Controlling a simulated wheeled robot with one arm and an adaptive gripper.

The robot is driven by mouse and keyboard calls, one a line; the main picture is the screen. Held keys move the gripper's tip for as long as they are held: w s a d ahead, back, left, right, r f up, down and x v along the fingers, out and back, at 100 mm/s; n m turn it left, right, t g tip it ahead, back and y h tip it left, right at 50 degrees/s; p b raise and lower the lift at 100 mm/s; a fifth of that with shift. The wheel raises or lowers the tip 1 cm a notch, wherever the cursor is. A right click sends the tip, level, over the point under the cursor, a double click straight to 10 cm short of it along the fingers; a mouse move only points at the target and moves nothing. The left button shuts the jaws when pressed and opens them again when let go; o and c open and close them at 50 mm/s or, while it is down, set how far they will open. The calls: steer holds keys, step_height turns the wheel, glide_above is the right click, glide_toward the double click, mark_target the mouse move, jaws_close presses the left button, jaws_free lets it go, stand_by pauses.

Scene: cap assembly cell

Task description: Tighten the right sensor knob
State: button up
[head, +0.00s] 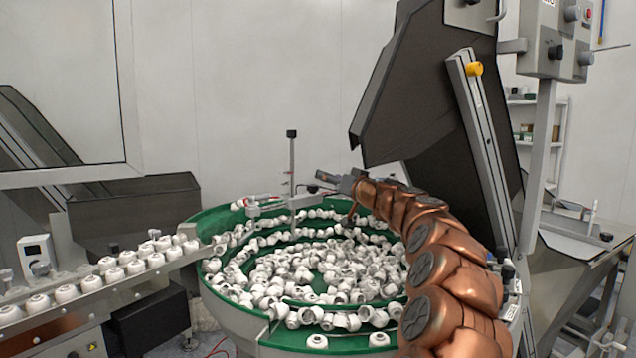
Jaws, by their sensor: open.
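My gripper (334,184) is at the end of the copper-coloured arm, above the back part of the green bowl feeder (212,218). It is open, seen small and from behind, with no object visible in it. A small dark knob (312,189) sits on the sensor bracket just left of the gripper, close to its fingers. I cannot tell whether they touch. An upright post (291,168) with a black top stands between the two knobs. Which knob is the right sensor knob is not certain from this view.
White caps (310,268) fill the bowl. A rail (130,284) with white caps runs off to the left. A large dark hopper (418,90) and a slanted metal beam (480,150) rise behind the arm. A control box (556,38) hangs at the upper right.

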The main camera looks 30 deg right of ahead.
mark_target(317, 187)
step_height(317, 187, down, 4)
steer(key=s+n+g+y, duration=0.1)
steer(key=s+n+y, duration=0.1)
steer(key=n, duration=0.3)
steer(key=shift+w+a+r+p, duration=0.1)
steer(key=shift+w+a+p, duration=0.3)
steer(key=shift+w, duration=0.85)
steer(key=shift+w+a+r+p, duration=0.15)
steer(key=shift+w+p, duration=0.55)
steer(key=shift+w, duration=0.6)
steer(key=shift+w+a+p, duration=0.25)
steer(key=shift+w+p, duration=0.3)
steer(key=shift+w, duration=0.7)
steer(key=c, duration=1.1)
steer(key=shift+c, duration=0.2)
